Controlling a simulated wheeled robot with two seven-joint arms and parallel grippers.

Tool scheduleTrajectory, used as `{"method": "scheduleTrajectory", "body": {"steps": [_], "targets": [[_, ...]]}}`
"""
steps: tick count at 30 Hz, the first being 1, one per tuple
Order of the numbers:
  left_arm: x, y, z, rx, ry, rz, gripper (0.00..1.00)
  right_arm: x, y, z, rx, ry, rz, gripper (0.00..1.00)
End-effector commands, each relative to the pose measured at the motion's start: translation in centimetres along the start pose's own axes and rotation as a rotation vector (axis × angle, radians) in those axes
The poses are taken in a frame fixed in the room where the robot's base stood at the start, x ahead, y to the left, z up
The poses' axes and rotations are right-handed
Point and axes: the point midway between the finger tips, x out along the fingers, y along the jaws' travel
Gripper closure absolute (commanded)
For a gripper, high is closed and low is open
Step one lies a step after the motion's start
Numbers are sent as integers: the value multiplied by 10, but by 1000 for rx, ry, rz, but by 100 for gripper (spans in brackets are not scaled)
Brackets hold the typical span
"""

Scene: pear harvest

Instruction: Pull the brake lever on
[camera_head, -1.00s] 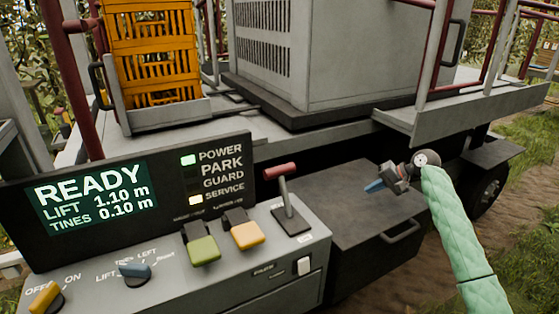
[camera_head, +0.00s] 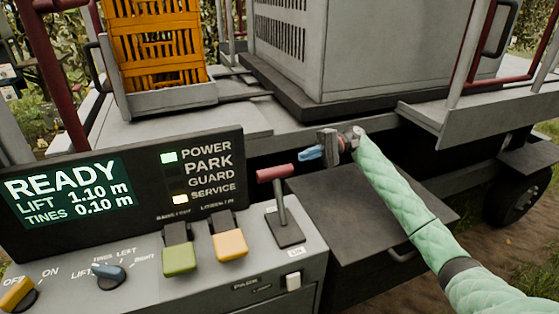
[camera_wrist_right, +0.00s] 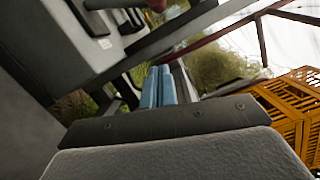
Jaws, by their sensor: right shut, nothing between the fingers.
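The brake lever (camera_head: 275,173) has a red cross handle on a grey stem. It stands in a dark slotted plate at the right end of the control console (camera_head: 330,250). My right gripper (camera_head: 310,153) has blue fingertips, shut and empty. In the head view it appears just right of and a little above the red handle, apart from it. The wrist view shows the two blue fingers (camera_wrist_right: 157,87) side by side with nothing between them. A red piece at the top edge of that view may be the handle; I cannot tell. My left gripper is not in view.
The display (camera_head: 70,195) reads READY, with POWER and SERVICE lamps lit. Green (camera_head: 179,258) and orange (camera_head: 230,244) switches sit left of the lever. A dark box (camera_head: 360,215) lies under my right arm. An orange crate (camera_head: 155,45) stands behind.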

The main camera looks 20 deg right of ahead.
Motion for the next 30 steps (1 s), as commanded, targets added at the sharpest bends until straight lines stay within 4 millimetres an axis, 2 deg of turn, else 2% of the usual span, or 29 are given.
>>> {"method": "scheduleTrajectory", "body": {"steps": [20,23,30], "targets": [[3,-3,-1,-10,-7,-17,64,10,-7,3,8,-44,-34,100],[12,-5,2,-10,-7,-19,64,19,-8,4,8,-44,-34,100],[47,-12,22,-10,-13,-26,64,54,-10,6,7,-45,-34,100]]}}
